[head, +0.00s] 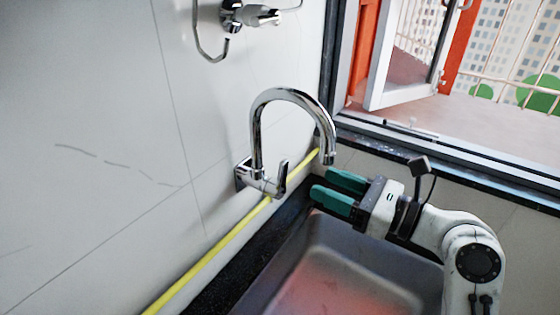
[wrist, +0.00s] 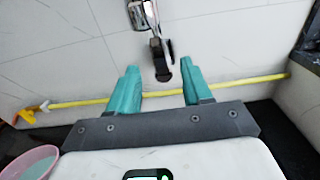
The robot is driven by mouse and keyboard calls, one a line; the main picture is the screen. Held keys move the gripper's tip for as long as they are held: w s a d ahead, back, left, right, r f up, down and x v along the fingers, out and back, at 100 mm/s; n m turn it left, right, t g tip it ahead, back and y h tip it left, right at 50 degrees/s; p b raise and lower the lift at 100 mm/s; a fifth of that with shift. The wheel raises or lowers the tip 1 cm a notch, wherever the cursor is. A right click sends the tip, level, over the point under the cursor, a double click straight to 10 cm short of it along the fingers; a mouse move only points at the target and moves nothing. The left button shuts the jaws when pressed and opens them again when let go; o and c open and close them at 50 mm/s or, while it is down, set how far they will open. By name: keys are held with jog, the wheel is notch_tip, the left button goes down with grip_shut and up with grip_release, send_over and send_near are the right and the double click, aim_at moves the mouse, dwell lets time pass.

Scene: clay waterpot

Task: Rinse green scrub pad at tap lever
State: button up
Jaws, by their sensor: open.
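The chrome tap with a curved spout (head: 290,95) is fixed to the white wall, and its tap lever (head: 281,178) stands upright at the base. My gripper (head: 320,181) has its two teal fingers apart, with nothing seen between them. It is to the right of the lever and below the spout's outlet, over the sink's back edge. In the wrist view, my gripper (wrist: 160,66) points at the wall; a chrome tap part (wrist: 142,14) and a dark piece below it show beyond and between the fingers. No green scrub pad shows in either view.
The grey sink basin (head: 340,275) looks empty where visible. A yellow pipe (head: 225,243) runs along the wall. A pink bowl (wrist: 28,164) shows at lower left in the wrist view. A second wall fitting (head: 250,14) is higher up. An open window (head: 420,60) is at right.

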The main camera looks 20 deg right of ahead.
aim_at(286, 169)
jog(key=x, duration=1)
jog(key=shift+w+d+f, duration=0.1)
jog(key=shift+d+f, duration=0.05)
jog(key=shift+f, duration=0.1)
jog(key=shift+a+r, duration=0.25)
jog(key=shift+a, duration=0.1)
jog(key=shift+s+a+r, duration=0.25)
jog(key=shift+s, duration=0.15)
jog(key=shift+w+d+f, duration=0.25)
jog(key=shift+w+f, duration=0.05)
jog(key=shift+w, duration=0.1)
jog(key=c, duration=0.6)
jog(key=shift+s+a, duration=0.1)
grip_shut()
jog(key=shift+p, duration=0.3)
